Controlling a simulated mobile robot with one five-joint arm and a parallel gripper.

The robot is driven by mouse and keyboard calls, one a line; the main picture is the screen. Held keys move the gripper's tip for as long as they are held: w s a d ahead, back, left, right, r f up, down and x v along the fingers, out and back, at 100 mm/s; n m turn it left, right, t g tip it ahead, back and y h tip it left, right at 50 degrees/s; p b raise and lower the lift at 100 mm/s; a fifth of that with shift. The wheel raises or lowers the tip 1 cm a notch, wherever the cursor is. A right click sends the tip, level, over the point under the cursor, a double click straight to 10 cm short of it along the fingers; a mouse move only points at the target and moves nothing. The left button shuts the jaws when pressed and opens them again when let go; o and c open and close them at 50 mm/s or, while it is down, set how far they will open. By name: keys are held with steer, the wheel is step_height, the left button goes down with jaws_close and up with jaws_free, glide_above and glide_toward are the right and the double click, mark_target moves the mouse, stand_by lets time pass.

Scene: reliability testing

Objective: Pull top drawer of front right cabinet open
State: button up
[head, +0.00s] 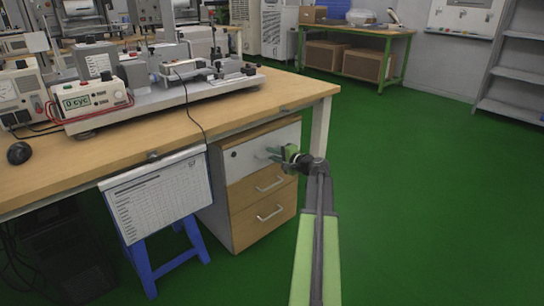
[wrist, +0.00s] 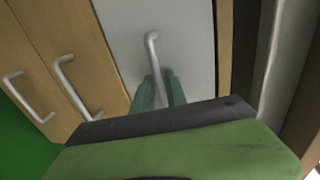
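The cabinet (head: 222,228) stands under the right end of the workbench, with a pale grey top drawer (head: 285,137) over two wooden drawers. The top drawer looks closed, flush with the others. My gripper (head: 272,153) is at the top drawer's front. In the wrist view, the two green fingers of my gripper (wrist: 160,88) sit on either side of the top drawer's metal handle (wrist: 151,38), with the bar between them. The fingers look apart, with no clear grip on the bar. The handle's lower part is hidden behind the fingers and gripper body.
The workbench top (head: 240,115) overhangs the cabinet, with a bench leg (head: 320,128) close to its right. A blue stool (head: 185,245) and a hanging paper sheet (head: 158,195) are at the left. The green floor (head: 430,200) is free at the right.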

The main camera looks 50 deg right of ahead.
jaws_close()
stand_by(1.0)
